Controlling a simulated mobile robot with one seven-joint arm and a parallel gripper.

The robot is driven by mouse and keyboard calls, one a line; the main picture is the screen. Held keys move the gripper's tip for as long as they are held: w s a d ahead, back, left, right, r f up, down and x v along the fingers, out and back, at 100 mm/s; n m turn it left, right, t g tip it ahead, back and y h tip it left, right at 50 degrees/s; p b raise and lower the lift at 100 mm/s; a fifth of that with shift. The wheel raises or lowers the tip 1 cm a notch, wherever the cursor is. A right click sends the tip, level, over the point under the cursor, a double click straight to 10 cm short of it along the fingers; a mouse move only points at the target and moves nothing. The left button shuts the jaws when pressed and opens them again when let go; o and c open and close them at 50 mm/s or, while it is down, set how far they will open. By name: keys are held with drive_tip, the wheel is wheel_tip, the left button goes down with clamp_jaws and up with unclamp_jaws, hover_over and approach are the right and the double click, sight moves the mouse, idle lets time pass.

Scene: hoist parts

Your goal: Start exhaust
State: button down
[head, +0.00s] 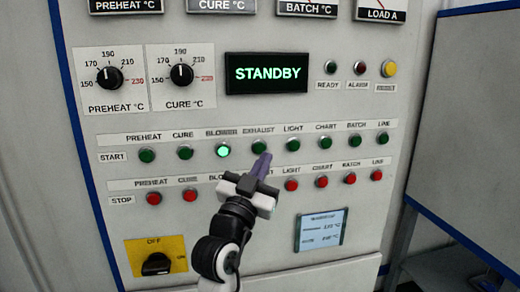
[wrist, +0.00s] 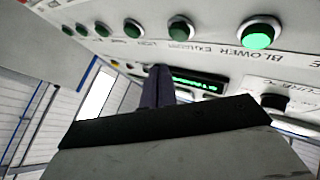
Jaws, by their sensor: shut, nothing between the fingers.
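The exhaust start button (head: 259,146) is a dark green, unlit button in the START row, under the EXHAUST label. It also shows unlit in the wrist view (wrist: 180,28). My gripper (head: 264,160) is shut and empty, its purple fingers pointing up at the panel just below this button. In the head view the tips nearly overlap the button's lower edge; I cannot tell whether they touch. In the wrist view the closed fingers (wrist: 158,88) stand apart from the button. My gripper hides the exhaust stop button.
The blower start button (head: 223,150), just left, is lit bright green. The light start button (head: 293,144) is close on the right. Red stop buttons (head: 292,184) run below. The display (head: 266,73) reads STANDBY. A yellow-backed OFF/ON switch (head: 156,263) sits lower left.

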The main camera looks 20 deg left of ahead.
sight(264, 145)
drive_tip(key=shift+w+a+b, duration=0.5)
drive_tip(key=shift+w+a, duration=0.3)
drive_tip(key=shift+w, duration=0.35)
idle(1.3)
drive_tip(key=shift+w+a+b, duration=0.25)
drive_tip(key=shift+w+b, duration=0.1)
drive_tip(key=shift+w, duration=0.05)
drive_tip(key=shift+w+a, duration=0.25)
drive_tip(key=shift+w, duration=0.1)
idle(0.7)
drive_tip(key=shift+s+d, duration=0.1)
drive_tip(key=shift+s+d+b, duration=0.35)
drive_tip(key=shift+s+d, duration=0.05)
drive_tip(key=shift+s, duration=0.25)
drive_tip(key=shift+s, duration=0.1)
drive_tip(key=s+d, duration=0.1)
drive_tip(key=s, duration=0.1)
drive_tip(key=s+d, duration=0.1)
drive_tip(key=s, duration=0.1)
drive_tip(key=shift+d, duration=0.4)
